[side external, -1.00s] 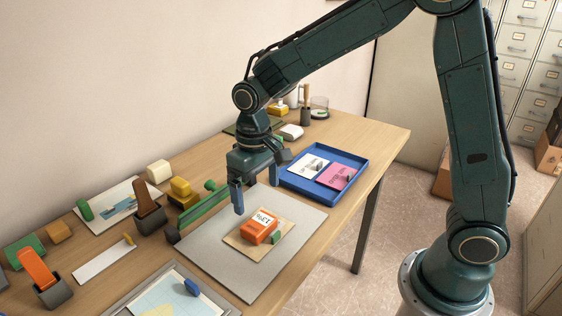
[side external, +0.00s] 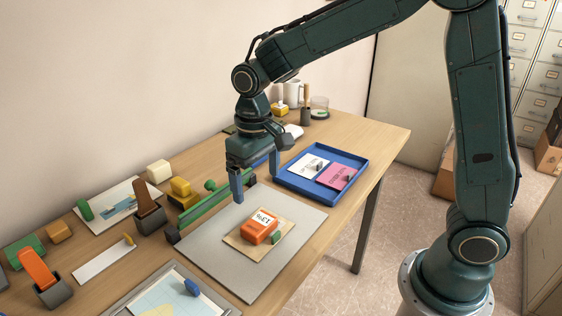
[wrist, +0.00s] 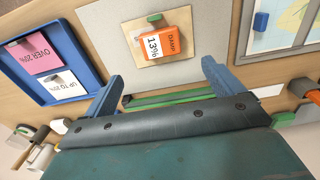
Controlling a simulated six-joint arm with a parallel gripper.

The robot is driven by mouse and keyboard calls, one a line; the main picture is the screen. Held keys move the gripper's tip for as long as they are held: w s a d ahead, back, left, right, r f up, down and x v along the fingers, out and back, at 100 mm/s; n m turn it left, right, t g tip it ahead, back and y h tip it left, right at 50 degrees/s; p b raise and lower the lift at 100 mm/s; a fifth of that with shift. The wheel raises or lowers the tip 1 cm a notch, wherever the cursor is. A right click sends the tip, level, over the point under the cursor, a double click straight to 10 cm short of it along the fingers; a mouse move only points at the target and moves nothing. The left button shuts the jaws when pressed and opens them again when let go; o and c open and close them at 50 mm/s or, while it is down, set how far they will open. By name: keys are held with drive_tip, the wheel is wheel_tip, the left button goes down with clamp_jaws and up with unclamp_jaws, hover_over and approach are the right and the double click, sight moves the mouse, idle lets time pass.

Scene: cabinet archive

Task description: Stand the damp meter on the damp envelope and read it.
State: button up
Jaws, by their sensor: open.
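The orange damp meter (side external: 262,232) stands on the tan damp envelope (side external: 236,239), which lies on the grey board (side external: 210,264). In the wrist view the meter (wrist: 172,44) shows a white face reading 13% beside the word DAMP. The envelope (wrist: 150,78) has a small green block (side external: 276,237) at one edge. My gripper (side external: 257,185) is open and empty above the back of the board, apart from the meter. Its two blue fingers (wrist: 160,82) show wide apart in the wrist view.
A blue tray (side external: 283,180) holds a white card (wrist: 63,83) marked UP TO and a pink card (wrist: 38,52) marked OVER 20%, the white one's figure being partly unclear. A green bar (side external: 212,205) lies behind the board. Several blocks and holders crowd the left.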

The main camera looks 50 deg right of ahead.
drive_tip(key=s+d+r+t, duration=0.2)
drive_tip(key=s+r, duration=0.1)
drive_tip(key=s, duration=0.4)
drive_tip(key=s+d+r+t, duration=0.1)
drive_tip(key=s+d+r, duration=0.2)
drive_tip(key=s, duration=0.4)
drive_tip(key=s+d+r+t, duration=0.2)
drive_tip(key=s+d+r, duration=0.1)
drive_tip(key=s, duration=0.4)
drive_tip(key=shift+r+t, duration=0.3)
